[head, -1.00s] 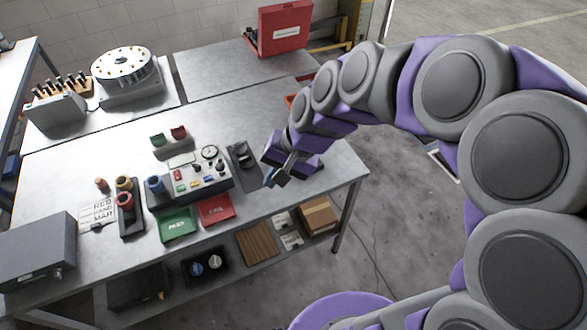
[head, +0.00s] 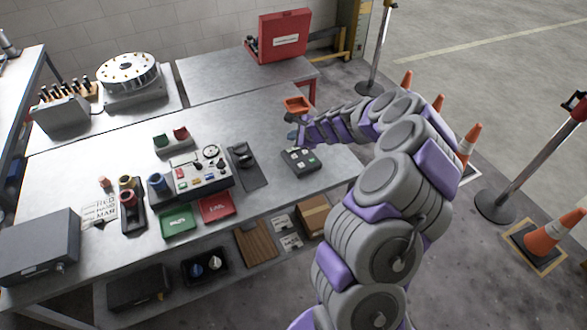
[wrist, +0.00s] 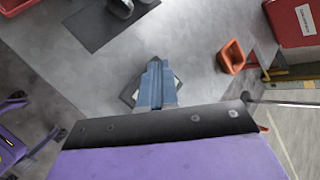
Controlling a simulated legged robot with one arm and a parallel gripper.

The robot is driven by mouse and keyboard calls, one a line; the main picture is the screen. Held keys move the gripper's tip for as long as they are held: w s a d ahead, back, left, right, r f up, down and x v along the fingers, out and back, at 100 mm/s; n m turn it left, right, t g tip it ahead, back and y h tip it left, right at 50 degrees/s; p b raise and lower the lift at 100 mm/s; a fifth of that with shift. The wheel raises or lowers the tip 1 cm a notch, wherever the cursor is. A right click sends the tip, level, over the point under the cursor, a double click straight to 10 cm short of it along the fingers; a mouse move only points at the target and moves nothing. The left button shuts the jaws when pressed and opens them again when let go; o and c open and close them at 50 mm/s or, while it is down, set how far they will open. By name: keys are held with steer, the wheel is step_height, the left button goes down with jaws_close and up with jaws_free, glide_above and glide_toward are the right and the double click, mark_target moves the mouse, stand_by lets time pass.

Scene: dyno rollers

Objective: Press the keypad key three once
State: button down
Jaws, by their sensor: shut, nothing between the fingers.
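The keypad (head: 300,161) is a small dark box with a few pale keys on top, near the right end of the table. The key labels are too small to read, so I cannot tell which key is three. My gripper (head: 291,136) is shut and empty, just behind and above the keypad in the head view. In the wrist view the shut blue-grey fingers (wrist: 155,72) cover most of the keypad (wrist: 129,94); only its edges show on both sides. I see no contact with a key.
An orange bin (head: 297,104) stands behind my gripper. A dark mat with a black device (head: 244,160) and a control panel (head: 190,184) lie to the left. A red case (head: 283,36) sits on the back table. Cones and posts stand on the floor at right.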

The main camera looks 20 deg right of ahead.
steer(key=d+f+m+h, duration=0.1)
steer(key=d+f+m, duration=0.1)
steer(key=d+f, duration=0.1)
steer(key=shift+d+f, duration=0.25)
steer(key=shift+f, duration=0.1)
steer(key=b, duration=0.7)
glide_above(303, 167)
step_height(303, 167, down, 8)
steer(key=shift+w+r, duration=0.1)
steer(key=shift+f+b, duration=0.4)
stand_by(1.4)
steer(key=shift+a+f, duration=0.1)
steer(key=shift+f, duration=0.2)
